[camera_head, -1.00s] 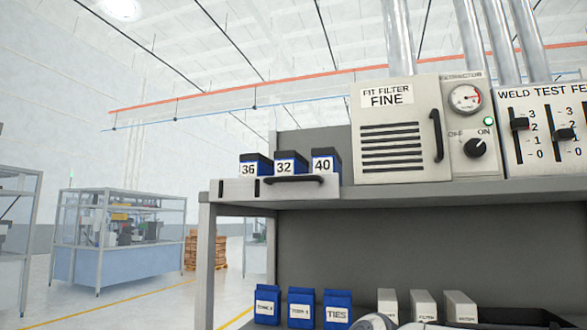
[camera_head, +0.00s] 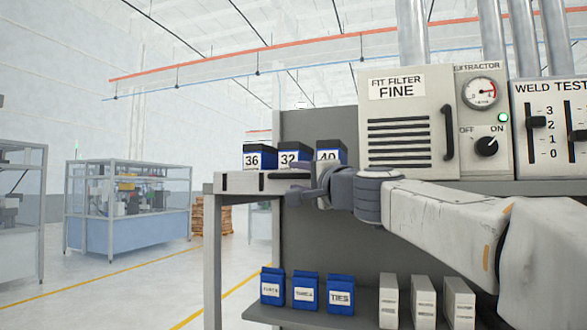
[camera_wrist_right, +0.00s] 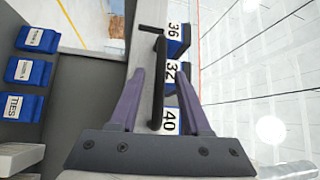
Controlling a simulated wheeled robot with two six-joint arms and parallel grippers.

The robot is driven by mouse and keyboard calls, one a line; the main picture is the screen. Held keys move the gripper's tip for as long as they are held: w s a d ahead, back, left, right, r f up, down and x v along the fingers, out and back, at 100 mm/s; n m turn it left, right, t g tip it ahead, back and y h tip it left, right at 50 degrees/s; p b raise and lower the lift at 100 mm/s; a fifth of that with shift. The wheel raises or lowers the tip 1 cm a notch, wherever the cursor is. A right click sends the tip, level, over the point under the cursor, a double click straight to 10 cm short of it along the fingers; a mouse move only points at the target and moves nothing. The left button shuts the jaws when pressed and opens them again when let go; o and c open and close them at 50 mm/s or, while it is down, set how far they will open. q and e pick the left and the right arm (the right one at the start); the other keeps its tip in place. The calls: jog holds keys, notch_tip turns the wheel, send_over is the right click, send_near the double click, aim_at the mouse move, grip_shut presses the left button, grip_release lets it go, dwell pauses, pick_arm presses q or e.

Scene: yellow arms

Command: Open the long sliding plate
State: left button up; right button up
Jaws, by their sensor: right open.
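The long sliding plate (camera_head: 240,184) is a pale strip along the front edge of the upper shelf, with dark slots at its left end. Its black bar handle (camera_head: 285,176) is partly hidden by my right gripper (camera_head: 298,193). In the right wrist view, the handle (camera_wrist_right: 158,80) stands between the two spread fingers of the right gripper (camera_wrist_right: 161,72). The fingers are open, and I see a gap on each side of the bar. My left gripper is not in view.
Blue bins 36 (camera_head: 258,158), 32 (camera_head: 293,156) and 40 (camera_head: 330,152) stand just behind the plate. The filter box (camera_head: 407,120) is to the right. More blue bins (camera_head: 305,292) and white boxes (camera_head: 422,300) are on the lower shelf.

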aim_at(270, 182)
jog(key=shift+p+x, duration=0.3)
jog(key=shift+x, duration=0.95)
grip_shut()
dwell(0.5)
